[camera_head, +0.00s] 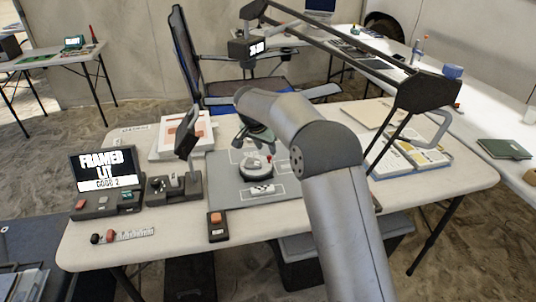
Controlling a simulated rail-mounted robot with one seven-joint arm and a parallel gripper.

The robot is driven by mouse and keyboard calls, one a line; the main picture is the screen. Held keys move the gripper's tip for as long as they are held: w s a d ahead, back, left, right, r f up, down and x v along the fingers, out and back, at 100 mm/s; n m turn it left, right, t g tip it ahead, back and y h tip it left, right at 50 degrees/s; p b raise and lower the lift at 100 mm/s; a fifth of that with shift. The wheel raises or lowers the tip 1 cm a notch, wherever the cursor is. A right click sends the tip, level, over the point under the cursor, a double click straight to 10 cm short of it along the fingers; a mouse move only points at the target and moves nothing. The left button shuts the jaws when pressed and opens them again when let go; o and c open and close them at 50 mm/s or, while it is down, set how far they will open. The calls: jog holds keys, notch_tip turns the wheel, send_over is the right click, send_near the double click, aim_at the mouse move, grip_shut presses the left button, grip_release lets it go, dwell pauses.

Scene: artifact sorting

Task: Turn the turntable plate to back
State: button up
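The turntable plate (257,173) is a small round light disc with a dark rim, on a grey mat (222,188) in the middle of the table. A small red knob or marker (269,157) shows at its right side, and pale forms show on or above the plate. My gripper (260,142) is just above and behind the plate, partly hidden by my own arm. Its fingers are small and dark here, so I cannot tell whether they are open or touching anything. A small black-and-white marked piece (262,189) lies in front of the plate.
A lit display (107,170), a control box (173,188) and an orange-button box (217,226) stand left of and before the mat. A white framed box (182,136) is behind left; open books (412,158) lie right. A dark lamp-like frame (425,92) rises at right.

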aim_at(269, 156)
jog(key=shift+x, duration=2.2)
jog(key=shift+c, duration=0.4)
grip_shut()
